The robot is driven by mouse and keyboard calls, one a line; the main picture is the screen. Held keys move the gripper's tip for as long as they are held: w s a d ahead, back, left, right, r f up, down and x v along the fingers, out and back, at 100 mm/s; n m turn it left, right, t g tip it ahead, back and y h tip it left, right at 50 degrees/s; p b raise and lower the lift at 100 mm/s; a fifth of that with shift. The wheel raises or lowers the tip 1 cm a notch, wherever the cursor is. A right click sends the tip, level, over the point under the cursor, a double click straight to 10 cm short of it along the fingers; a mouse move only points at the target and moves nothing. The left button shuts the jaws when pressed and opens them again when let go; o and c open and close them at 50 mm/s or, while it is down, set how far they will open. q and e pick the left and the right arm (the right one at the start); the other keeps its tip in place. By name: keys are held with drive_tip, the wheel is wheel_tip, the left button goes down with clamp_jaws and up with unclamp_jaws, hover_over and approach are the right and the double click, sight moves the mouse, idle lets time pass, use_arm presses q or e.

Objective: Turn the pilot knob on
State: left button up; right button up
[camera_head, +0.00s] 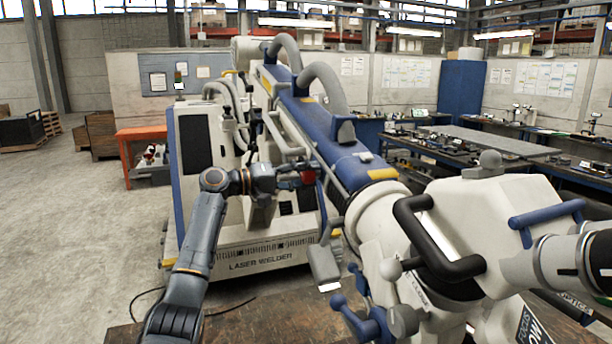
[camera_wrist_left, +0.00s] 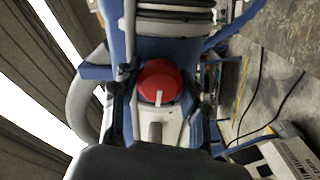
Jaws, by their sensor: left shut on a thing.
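The pilot knob (camera_wrist_left: 160,82) is a round red knob with a white pointer mark, in the middle of the left wrist view. The mark runs from near the knob's centre toward the bottom of that picture. In the head view the knob shows as a small red patch (camera_head: 307,177) beside the blue-and-white arm of the laser welder (camera_head: 262,262). My left gripper (camera_head: 300,179) reaches it from the left and is shut on it, with its dark fingers (camera_wrist_left: 159,95) on either side. The fingers partly hide the knob in the head view. My right gripper is not in view.
The welder's large white head with black and blue handles (camera_head: 440,250) fills the right foreground. A brown table edge (camera_head: 240,322) lies at the bottom. Workbenches (camera_head: 490,140) stand at the back right. Open floor (camera_head: 80,240) lies to the left.

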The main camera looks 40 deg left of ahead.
use_arm(q)
drive_tip(key=shift+r+n, duration=0.1)
drive_tip(key=shift+n, duration=1.1)
drive_tip(key=o, duration=1.1)
drive_tip(key=shift+o, duration=0.2)
drive_tip(key=v, duration=1.2)
